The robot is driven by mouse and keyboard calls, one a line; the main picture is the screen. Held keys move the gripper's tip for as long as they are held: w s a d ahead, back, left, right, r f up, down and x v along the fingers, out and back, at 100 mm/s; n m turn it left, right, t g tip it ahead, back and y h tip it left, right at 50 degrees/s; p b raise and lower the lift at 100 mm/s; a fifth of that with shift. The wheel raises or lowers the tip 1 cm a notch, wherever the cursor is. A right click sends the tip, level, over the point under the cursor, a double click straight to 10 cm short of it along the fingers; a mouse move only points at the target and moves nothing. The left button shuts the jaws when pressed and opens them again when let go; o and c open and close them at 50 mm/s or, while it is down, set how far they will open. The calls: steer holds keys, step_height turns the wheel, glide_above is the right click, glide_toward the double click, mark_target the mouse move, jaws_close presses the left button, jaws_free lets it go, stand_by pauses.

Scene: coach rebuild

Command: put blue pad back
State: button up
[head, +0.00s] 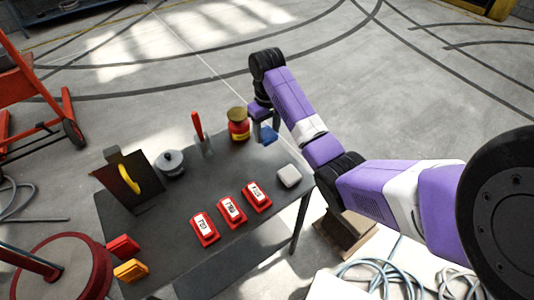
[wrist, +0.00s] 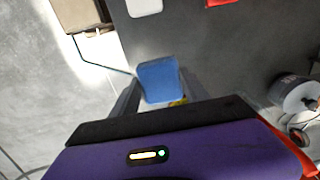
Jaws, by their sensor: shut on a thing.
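The blue pad (head: 268,134) is at the far right corner of the dark table (head: 180,213). My gripper (head: 265,130) is shut on the blue pad, and in the wrist view the pad (wrist: 160,80) sits between the two fingers (wrist: 155,97). In the wrist view the pad lies by the table's edge, and I cannot tell whether it touches the tabletop. A small patch of yellow shows just under the pad there.
A red and yellow jar (head: 238,126) stands close left of my gripper. A red-handled tool (head: 198,128), a grey pot (head: 170,163), a white block (head: 289,176) and three red labelled blocks (head: 231,210) are on the table. Bare tabletop lies in the middle.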

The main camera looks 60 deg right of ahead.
mark_target(267, 133)
step_height(267, 133, down, 8)
steer(key=shift+f+p, duration=0.1)
steer(key=shift+p, duration=0.35)
steer(key=o, duration=1.2)
step_height(267, 133, up, 11)
steer(key=shift+r, duration=0.1)
steer(key=shift+r+p, duration=0.45)
steer(key=shift+p, duration=0.15)
steer(key=shift+w, duration=0.1)
